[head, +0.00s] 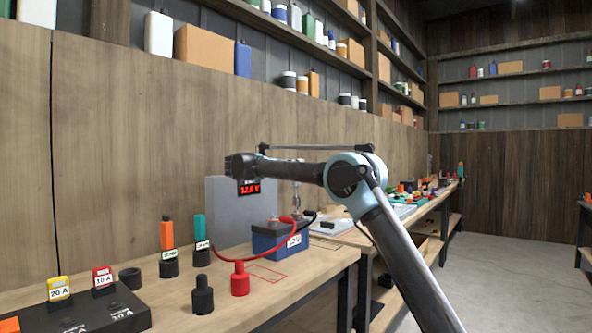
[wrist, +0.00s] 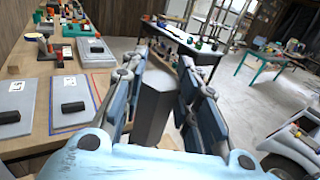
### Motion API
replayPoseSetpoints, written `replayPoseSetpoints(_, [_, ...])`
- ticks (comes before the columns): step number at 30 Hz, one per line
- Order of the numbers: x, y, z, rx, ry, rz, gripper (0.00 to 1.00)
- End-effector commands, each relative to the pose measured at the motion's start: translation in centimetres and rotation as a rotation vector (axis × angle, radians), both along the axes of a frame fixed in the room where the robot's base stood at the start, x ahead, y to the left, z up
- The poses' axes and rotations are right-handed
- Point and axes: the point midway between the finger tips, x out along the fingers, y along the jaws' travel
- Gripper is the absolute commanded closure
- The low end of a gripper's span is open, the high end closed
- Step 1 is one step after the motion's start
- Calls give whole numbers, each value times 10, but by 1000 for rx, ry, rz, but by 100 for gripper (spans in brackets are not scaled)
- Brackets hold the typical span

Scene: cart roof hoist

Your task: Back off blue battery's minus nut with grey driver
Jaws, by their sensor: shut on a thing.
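The blue battery (head: 280,241) stands on the bench in the head view, with a red cable on its near-left terminal and a black cable (head: 309,215) at its right end. My gripper (wrist: 160,68) is shut on the grey driver (wrist: 154,112), whose six-sided grey handle stands between the fingers in the wrist view. In the head view, my dark arm link hides most of the gripper. A thin upright metallic part shows below the link, over the battery's right end. I cannot tell whether the driver's tip touches the minus nut, which is too small to make out.
An orange-handled driver (head: 167,231) and a teal-handled driver (head: 199,228) stand in black holders left of the battery. A red cap (head: 240,279) and a black cap (head: 202,296) stand nearer. A grey panel (head: 226,206) rises behind. A fuse block (head: 95,313) lies at the front left.

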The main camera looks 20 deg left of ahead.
Motion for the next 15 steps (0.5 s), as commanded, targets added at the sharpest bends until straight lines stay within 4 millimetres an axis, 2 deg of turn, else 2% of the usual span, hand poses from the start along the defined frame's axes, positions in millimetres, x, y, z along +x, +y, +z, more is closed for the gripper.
replayPoseSetpoints(15, [0,0,-8,0,0,0,100])
